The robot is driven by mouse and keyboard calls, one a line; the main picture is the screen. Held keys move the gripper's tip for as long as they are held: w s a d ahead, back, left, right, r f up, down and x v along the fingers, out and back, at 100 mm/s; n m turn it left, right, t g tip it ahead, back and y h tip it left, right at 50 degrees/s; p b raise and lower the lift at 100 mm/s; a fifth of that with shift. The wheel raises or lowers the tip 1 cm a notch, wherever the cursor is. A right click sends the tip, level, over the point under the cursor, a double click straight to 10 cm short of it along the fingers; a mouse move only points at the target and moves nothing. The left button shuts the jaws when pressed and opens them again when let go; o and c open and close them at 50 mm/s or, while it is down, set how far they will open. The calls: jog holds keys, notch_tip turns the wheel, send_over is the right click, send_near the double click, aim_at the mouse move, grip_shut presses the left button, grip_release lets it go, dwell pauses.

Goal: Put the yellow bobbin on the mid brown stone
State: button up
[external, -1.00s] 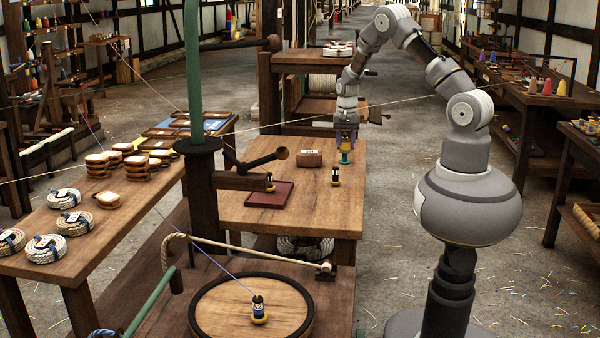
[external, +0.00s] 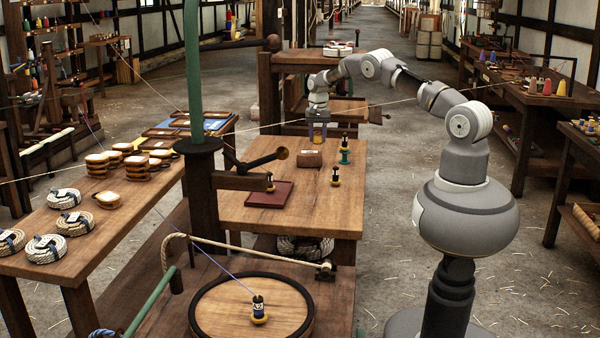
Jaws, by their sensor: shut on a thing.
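My gripper (external: 318,138) points down over the back of the middle table, just behind and to the right of the brown stone (external: 309,159). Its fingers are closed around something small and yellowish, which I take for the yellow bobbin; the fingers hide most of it. The brown stone is a low block with a pale label, and its top looks bare. I cannot tell how high the bobbin is above the table, but it looks apart from the stone.
A dark red tray (external: 262,197) with another bobbin (external: 270,183) lies front left. A taut rope (external: 400,103) crosses near my arm. The table's front right is clear.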

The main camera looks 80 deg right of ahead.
aim_at(317, 152)
jog(key=shift+w+d+f+b, duration=0.1)
jog(key=shift+f+b, duration=0.7)
jog(key=shift+f, duration=0.95)
jog(key=shift+f, duration=0.15)
jog(key=o, duration=1)
jog(key=shift+o, duration=0.2)
notch_tip(317, 152, up, 12)
jog(key=p, duration=0.3)
jog(key=shift+p, duration=0.35)
jog(key=shift+r, duration=0.25)
